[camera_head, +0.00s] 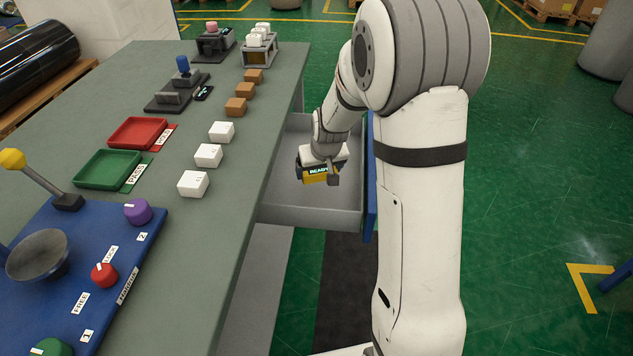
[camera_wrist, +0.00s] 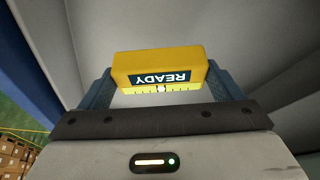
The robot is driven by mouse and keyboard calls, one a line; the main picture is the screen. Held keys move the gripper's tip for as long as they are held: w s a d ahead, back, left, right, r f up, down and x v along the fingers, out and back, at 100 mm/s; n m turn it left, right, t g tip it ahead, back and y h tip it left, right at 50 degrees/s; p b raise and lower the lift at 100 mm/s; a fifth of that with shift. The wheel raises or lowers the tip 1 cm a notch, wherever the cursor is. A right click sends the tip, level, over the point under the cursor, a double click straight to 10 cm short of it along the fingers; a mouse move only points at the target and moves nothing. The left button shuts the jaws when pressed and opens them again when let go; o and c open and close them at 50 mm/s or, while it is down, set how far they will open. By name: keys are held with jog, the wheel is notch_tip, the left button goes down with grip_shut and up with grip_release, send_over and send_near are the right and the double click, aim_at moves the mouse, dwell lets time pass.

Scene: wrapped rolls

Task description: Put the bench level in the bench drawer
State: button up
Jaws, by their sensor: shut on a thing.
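The bench level (camera_head: 321,176) is a small yellow block with a dark label reading READY. It also shows in the wrist view (camera_wrist: 160,64), where a scale strip runs along its edge. My gripper (camera_head: 320,170) is shut on it, with one blue-grey finger on each side in the wrist view (camera_wrist: 158,88). The bench drawer (camera_head: 290,212) is a grey open drawer with a blue front (camera_head: 369,190), pulled out from the bench's right side. The level is held over or inside the drawer; its gap to the drawer floor cannot be told.
The bench top (camera_head: 190,235) carries white blocks (camera_head: 208,155), brown blocks (camera_head: 245,92), a red tray (camera_head: 138,132), a green tray (camera_head: 108,168) and a blue control panel (camera_head: 85,270). Green floor (camera_head: 540,200) lies open to the right of my arm.

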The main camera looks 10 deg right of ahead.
aim_at(320, 180)
jog(key=shift+f+b, duration=0.35)
jog(key=shift+f, duration=1.95)
jog(key=shift+f, duration=0.2)
jog(key=o, duration=0.9)
